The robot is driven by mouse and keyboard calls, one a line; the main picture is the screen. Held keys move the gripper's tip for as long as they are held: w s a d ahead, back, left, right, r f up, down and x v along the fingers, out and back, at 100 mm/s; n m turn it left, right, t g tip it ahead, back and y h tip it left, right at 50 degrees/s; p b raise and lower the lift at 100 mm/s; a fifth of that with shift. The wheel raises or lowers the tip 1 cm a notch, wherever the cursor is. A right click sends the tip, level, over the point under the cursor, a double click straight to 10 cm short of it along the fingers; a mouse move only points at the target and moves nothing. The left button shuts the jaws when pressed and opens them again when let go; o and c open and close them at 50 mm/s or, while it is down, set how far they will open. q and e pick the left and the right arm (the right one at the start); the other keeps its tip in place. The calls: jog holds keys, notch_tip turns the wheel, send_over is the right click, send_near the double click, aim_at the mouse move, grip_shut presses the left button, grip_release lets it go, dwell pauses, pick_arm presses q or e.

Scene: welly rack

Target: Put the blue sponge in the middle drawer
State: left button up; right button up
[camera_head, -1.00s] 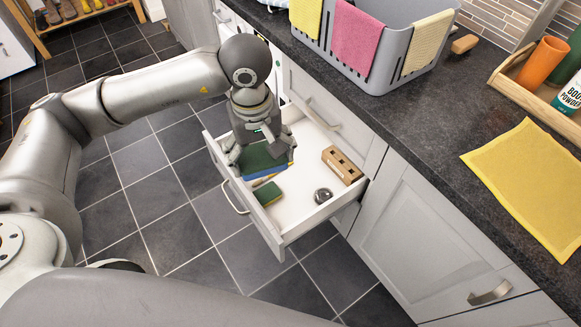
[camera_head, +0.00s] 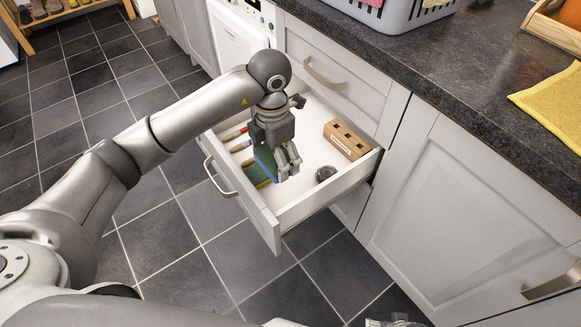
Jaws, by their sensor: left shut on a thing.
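The open white drawer (camera_head: 304,205) sits under a closed drawer front with a bar handle. My left gripper (camera_head: 284,168) points down inside it, its fingers shut on the blue sponge (camera_head: 265,160). The sponge is tilted on edge, with its blue side showing, and is partly hidden by the fingers. Whether it touches the drawer floor I cannot tell. A green and yellow sponge (camera_head: 257,177) lies close beside it by the drawer front. Of my right arm, only a small grey part shows at the bottom edge; its fingers cannot be made out.
In the drawer are a wooden block with holes (camera_head: 350,139), a round metal item (camera_head: 325,173) and several brushes (camera_head: 238,140) at the left. Above runs the dark worktop (camera_head: 440,78) with a grey basket (camera_head: 400,14) and a yellow cloth (camera_head: 555,105).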

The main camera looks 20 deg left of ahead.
pick_arm(q)
jog(key=b, duration=0.2)
send_over(278, 202)
notch_tip(278, 202, down, 12)
jog(key=shift+s+f, duration=0.1)
jog(key=shift+f, duration=0.05)
notch_tip(278, 202, down, 5)
jog(key=shift+r, duration=0.2)
jog(key=shift+f, duration=0.2)
pick_arm(e)
notch_tip(278, 202, up, 9)
jog(key=w, duration=0.1)
jog(key=shift+w+r+t, duration=0.15)
jog(key=shift+r+t, duration=0.05)
jog(key=shift+t, duration=0.1)
pick_arm(q)
jog(key=shift+b, duration=0.3)
pick_arm(e)
jog(key=shift+r, duration=0.15)
pick_arm(q)
jog(key=shift+f, duration=0.1)
jog(key=shift+o, duration=1.9)
pick_arm(e)
jog(key=shift+r, duration=0.2)
